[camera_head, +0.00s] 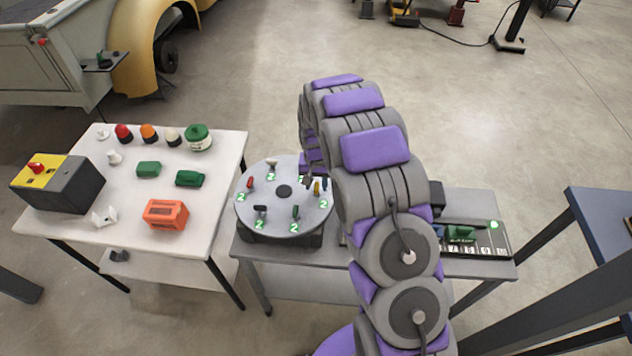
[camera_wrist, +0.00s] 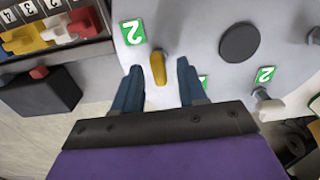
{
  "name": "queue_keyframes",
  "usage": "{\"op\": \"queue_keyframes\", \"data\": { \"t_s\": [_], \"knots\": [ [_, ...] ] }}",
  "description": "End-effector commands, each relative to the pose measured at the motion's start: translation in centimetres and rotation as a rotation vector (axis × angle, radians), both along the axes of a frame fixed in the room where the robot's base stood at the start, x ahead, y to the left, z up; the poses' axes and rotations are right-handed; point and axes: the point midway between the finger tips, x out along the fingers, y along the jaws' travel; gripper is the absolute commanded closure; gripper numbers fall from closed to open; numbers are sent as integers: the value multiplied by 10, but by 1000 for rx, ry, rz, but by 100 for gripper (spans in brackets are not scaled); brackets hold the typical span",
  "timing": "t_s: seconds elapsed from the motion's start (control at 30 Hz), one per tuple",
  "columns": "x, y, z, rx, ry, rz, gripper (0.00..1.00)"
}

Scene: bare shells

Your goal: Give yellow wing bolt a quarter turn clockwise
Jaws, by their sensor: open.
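The yellow wing bolt (camera_wrist: 158,69) stands on the grey round plate (camera_wrist: 200,35) in the wrist view, its wing pointing roughly up and down the picture. In the head view the yellow wing bolt (camera_head: 317,188) is at the plate's right side, close to my arm. My gripper (camera_wrist: 160,67) is open, with one blue-grey finger on each side of the bolt. Gaps show between bolt and fingers; I cannot tell how deep the tips reach.
Other wing bolts, such as a red one (camera_head: 250,182) and a black one (camera_head: 295,211), stand around the plate beside green "2" marks. A numbered rack (camera_head: 478,241) is at the right. A white table (camera_head: 120,220) with buttons and an orange block (camera_head: 165,214) stands left.

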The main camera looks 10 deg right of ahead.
Motion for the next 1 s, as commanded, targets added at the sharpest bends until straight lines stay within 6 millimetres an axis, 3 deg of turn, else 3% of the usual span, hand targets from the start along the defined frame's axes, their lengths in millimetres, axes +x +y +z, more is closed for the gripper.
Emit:
{"op": "queue_keyframes", "data": {
  "t_s": [0.13, 0.27, 0.8, 1.0],
  "knots": [
    [0, 0, 7, 0, -1, 0, 58],
    [0, 0, 25, 0, -1, 0, 58],
    [2, 0, 142, -1, -5, 0, 58],
    [2, 1, 165, 0, -1, 0, 58]
  ]
}}
